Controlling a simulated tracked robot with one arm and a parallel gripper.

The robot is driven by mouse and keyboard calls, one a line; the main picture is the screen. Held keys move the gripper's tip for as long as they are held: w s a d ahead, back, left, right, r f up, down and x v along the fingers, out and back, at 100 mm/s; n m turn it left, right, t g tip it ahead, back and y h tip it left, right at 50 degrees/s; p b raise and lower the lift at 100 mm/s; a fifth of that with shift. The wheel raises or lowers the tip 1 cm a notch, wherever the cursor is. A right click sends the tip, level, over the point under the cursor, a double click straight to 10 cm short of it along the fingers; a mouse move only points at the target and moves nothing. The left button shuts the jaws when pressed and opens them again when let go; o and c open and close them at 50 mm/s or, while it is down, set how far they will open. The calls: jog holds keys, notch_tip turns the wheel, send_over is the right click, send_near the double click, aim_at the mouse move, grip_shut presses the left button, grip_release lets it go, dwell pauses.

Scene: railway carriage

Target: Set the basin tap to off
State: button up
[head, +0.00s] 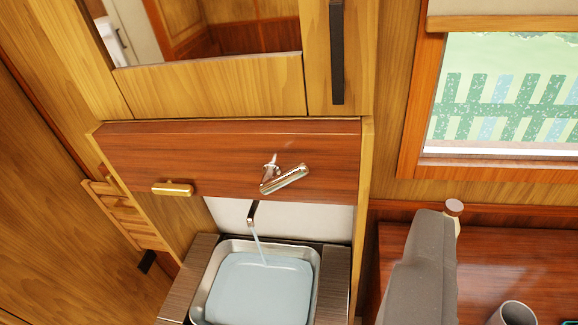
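The basin (214,277) is a metal tub with pale blue water in it, set in a dark wood-grain counter below a wooden panel. A thin stream of water runs into it from the dark spout (252,214). Above the spout, a chrome lever (286,180) sits on a short mount on the red-brown panel. The lever is tilted, its right end higher than its left. A brass-coloured handle (172,189) lies level on the same panel, further left. My gripper is not in view, and nothing touches the lever.
A grey rounded object (423,265) stands at the right, in front of a red-brown table (485,260). A grey cup (513,313) is at the bottom edge. A mirror (215,35), a dark vertical handle (337,50) and a window (500,95) are above. The space before the lever looks clear.

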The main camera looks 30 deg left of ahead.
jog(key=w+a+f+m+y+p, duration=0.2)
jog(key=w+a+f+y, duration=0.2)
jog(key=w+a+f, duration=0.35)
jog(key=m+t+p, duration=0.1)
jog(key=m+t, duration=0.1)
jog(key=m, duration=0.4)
send_near(290, 180)
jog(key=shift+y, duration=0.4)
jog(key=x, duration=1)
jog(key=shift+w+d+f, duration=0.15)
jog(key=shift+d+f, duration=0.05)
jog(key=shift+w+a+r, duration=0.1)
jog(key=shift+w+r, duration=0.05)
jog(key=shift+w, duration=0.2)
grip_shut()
